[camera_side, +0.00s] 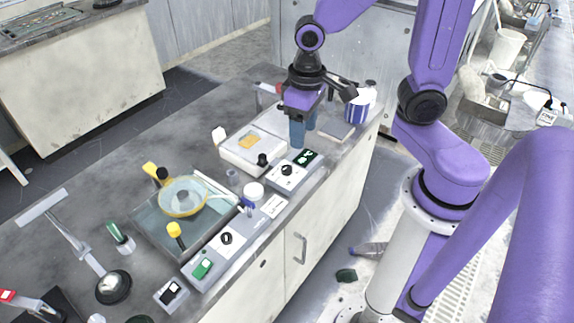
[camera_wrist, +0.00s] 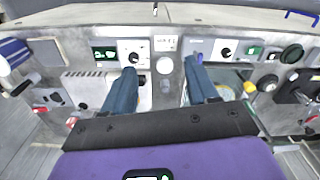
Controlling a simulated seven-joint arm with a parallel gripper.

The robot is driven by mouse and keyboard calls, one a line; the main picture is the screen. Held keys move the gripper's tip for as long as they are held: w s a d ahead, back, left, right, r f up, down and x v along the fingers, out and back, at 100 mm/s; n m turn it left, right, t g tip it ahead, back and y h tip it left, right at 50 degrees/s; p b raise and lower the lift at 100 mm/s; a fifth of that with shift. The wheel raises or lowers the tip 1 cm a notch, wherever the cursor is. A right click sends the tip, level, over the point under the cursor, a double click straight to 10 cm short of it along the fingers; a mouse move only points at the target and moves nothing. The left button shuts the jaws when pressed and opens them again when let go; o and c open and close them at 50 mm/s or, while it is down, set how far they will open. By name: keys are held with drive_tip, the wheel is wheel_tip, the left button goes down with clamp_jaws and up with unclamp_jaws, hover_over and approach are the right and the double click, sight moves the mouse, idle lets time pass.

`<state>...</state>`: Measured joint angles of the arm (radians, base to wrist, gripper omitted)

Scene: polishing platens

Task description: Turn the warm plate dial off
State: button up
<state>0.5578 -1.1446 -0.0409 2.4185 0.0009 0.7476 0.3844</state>
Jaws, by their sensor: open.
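The warm plate (camera_side: 232,158) is a white box with a pale top and a small yellowish piece on it. Its front panel carries a black round dial (camera_side: 287,170) beside a dark green display (camera_side: 305,157). In the wrist view the dial (camera_wrist: 134,57) and display (camera_wrist: 104,53) are at upper left. The dial's pointer is too small to read. My gripper (camera_side: 304,138) has blue fingers pointing down, apart and empty, above the display end of the warm plate. In the wrist view my gripper (camera_wrist: 162,68) has its left fingertip just below the dial in the picture, not visibly gripping it.
A polishing unit (camera_side: 215,255) with a similar black dial (camera_side: 225,238) and green switch (camera_side: 203,268) stands nearby, with a yellow-rimmed platen (camera_side: 182,196) behind. A blue-striped container (camera_side: 358,107) is at the far bench end.

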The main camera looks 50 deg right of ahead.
drive_tip(key=w+d+f+m, duration=0.2)
drive_tip(key=w+d+m, duration=0.1)
drive_tip(key=w+m, duration=0.3)
drive_tip(key=m, duration=0.5)
approach(287, 168)
wheel_tip(287, 168, down, 9)
drive_tip(key=shift+a+r, duration=0.15)
idle(0.4)
drive_tip(key=shift+c, duration=0.3)
drive_tip(key=c, duration=1)
